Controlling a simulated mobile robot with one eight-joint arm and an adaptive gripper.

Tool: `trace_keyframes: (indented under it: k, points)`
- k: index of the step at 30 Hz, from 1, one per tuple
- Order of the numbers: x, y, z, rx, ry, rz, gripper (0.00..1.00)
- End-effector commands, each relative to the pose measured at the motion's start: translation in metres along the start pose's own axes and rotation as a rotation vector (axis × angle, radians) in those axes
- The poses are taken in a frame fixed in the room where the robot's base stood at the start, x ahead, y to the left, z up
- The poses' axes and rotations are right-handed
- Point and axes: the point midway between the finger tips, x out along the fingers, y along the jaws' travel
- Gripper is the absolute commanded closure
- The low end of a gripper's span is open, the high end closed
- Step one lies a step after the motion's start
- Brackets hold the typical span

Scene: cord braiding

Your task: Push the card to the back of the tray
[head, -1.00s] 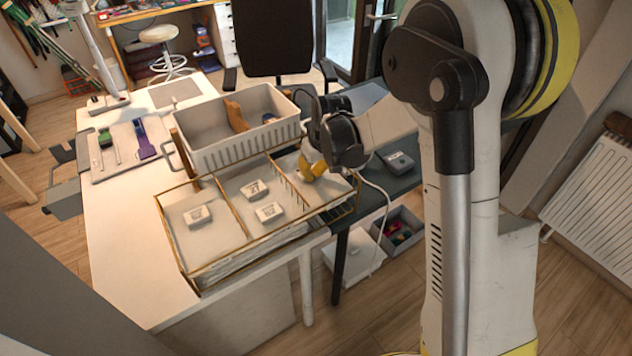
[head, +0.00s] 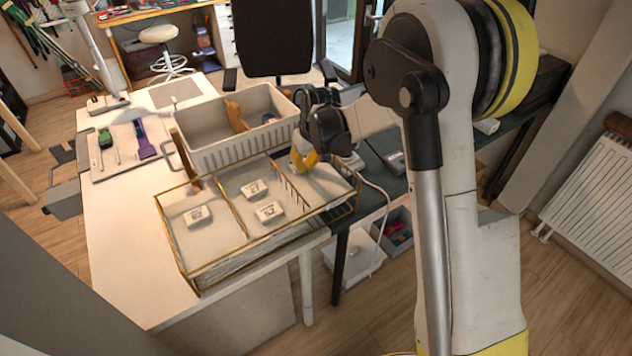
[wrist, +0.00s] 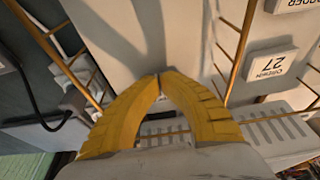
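My gripper (head: 302,165) is over the right compartment of the wire-framed tray (head: 240,222). In the wrist view its two yellow fingers (wrist: 161,76) meet at the tips with nothing visible between them, above a pale surface. Small white labelled pieces lie in the tray: one in the left compartment (head: 198,215) and two in the middle, at the back (head: 254,189) and at the front (head: 269,212). I cannot tell which piece is the card. No separate piece shows in the right compartment.
A white slotted bin (head: 215,150) stands right behind the tray. Thin gold wire dividers (head: 287,192) rise between compartments. A white cable (head: 386,215) hangs at the tray's right. A dark table (head: 385,180) lies beyond it. The white table is clear at the front left.

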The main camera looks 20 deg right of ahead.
Motion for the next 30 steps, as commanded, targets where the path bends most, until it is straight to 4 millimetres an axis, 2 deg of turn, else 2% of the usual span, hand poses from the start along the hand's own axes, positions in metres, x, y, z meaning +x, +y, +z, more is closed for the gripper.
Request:
trace_keyframes:
  k: [30]
  points:
    - [0.012,-0.001,-0.038,-0.001,0.0,0.0,1.0]
